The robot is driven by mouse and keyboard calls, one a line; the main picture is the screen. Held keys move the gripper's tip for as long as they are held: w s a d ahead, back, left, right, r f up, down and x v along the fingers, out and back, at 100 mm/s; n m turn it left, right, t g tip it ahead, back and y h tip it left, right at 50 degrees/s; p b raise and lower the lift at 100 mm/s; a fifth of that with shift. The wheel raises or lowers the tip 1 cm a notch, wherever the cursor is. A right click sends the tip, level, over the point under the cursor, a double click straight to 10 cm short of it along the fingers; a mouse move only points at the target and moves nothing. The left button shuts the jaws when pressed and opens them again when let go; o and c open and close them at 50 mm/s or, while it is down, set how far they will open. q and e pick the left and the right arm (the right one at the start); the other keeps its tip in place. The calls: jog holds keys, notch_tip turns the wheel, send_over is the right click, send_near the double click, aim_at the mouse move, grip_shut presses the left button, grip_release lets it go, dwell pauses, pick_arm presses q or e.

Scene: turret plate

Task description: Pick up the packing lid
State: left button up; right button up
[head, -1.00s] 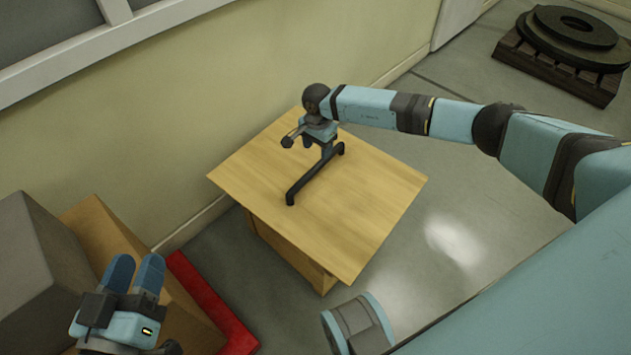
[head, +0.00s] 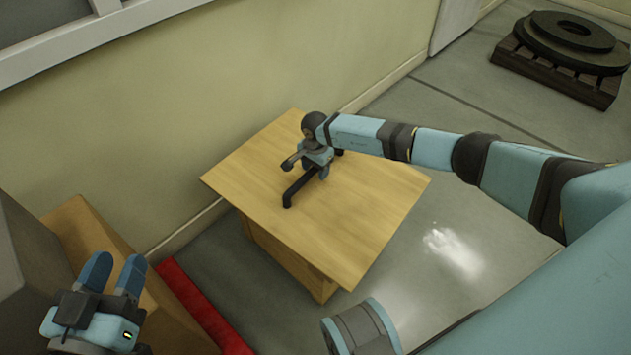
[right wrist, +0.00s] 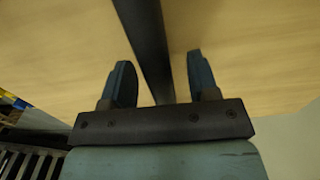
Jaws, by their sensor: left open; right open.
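The packing lid appears to be the pale wooden board (head: 355,215), lying on a wooden box, with a dark bar handle (head: 298,187) across it. My right gripper (head: 310,170) is over the far part of the bar and hides some of it. In the right wrist view the bar (right wrist: 150,40) runs between the two open fingers of my right gripper (right wrist: 161,80), with gaps visible on both sides. My left gripper (head: 114,272) is open and empty at lower left, well away from the board.
A brown box (head: 95,245) and a grey block (head: 30,250) stand at left, close to my left gripper. A red strip (head: 205,310) lies on the floor. A wall (head: 230,90) runs behind the board. A dark pallet with round plates (head: 560,50) is far right. Floor between is clear.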

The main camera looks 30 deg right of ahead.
grip_shut()
dwell(1.3)
jog(key=shift+w+r, duration=0.1)
jog(key=shift+r, duration=0.1)
